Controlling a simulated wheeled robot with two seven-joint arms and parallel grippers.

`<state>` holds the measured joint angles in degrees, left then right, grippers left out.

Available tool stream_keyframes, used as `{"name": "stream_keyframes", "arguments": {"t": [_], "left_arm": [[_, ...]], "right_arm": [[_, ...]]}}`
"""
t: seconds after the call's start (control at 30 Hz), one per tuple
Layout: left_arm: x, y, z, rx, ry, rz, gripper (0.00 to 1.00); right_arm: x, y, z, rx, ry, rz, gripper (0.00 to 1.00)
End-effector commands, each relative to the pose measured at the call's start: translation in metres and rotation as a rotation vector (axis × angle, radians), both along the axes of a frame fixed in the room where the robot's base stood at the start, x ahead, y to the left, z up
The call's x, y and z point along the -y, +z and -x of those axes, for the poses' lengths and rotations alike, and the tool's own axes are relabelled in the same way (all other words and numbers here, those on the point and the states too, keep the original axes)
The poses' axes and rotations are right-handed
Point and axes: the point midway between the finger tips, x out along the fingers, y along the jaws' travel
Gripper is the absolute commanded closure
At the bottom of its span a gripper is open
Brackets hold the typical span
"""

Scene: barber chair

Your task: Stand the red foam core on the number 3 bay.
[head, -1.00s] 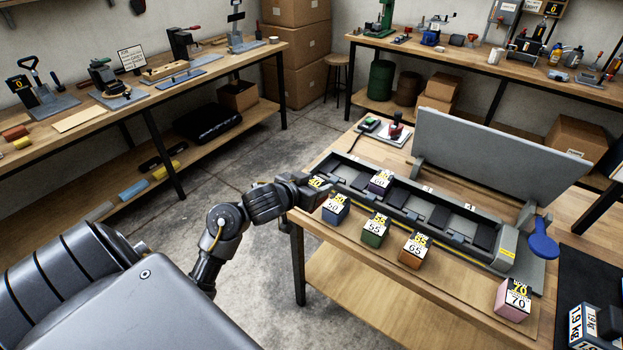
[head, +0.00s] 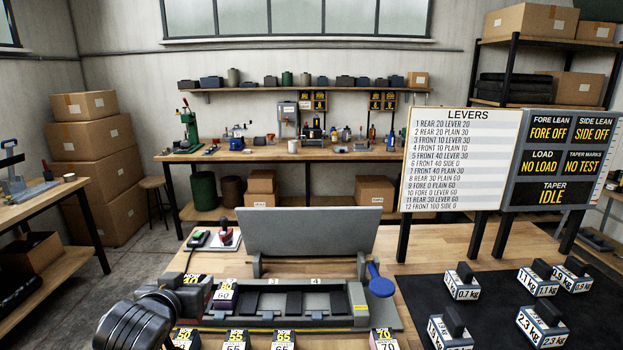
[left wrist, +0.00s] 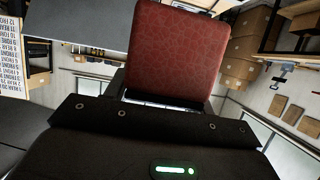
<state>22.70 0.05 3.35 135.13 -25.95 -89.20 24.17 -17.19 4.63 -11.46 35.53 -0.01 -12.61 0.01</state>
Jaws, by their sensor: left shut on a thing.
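The red foam core (left wrist: 178,48) fills the upper middle of the left wrist view, its mottled red face held at my left gripper (head: 182,289). The bay marked 4 (head: 316,303) is also empty. My right gripper is not in view.
Blocks marked 55 (head: 237,342), 65 (head: 284,342) and 70 (head: 383,340) stand in front of the tray. A grey upright panel (head: 308,230) stands behind it. A blue paddle (head: 380,283) is at its right end. Several weights lie on a black mat (head: 415,290).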

Motion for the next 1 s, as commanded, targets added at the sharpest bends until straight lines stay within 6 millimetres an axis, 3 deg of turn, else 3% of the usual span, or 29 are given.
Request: {"name": "stream_keyframes", "arguments": {"t": [0.13, 0.33, 0.47, 0.6, 0.7, 1.0], "left_arm": [[0.024, 0.021, 0.005, -0.009, -0.03, 0.007, 0.7], [0.031, 0.024, 0.007, -0.019, -0.045, 0.004, 0.7], [0.05, 0.007, 0.014, -0.025, -0.099, 0.004, 0.7], [0.089, -0.026, 0.033, -0.027, -0.218, -0.001, 0.7], [0.107, -0.041, 0.044, -0.022, -0.281, -0.007, 0.7], [0.137, -0.067, 0.069, -0.018, -0.386, -0.006, 0.7]], "right_arm": [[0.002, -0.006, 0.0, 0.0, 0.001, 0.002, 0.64], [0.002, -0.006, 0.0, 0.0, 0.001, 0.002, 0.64], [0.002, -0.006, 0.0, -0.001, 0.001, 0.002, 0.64], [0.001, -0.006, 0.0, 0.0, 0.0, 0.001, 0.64], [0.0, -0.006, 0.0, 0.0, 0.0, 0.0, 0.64], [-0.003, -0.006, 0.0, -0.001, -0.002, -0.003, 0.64]]}}
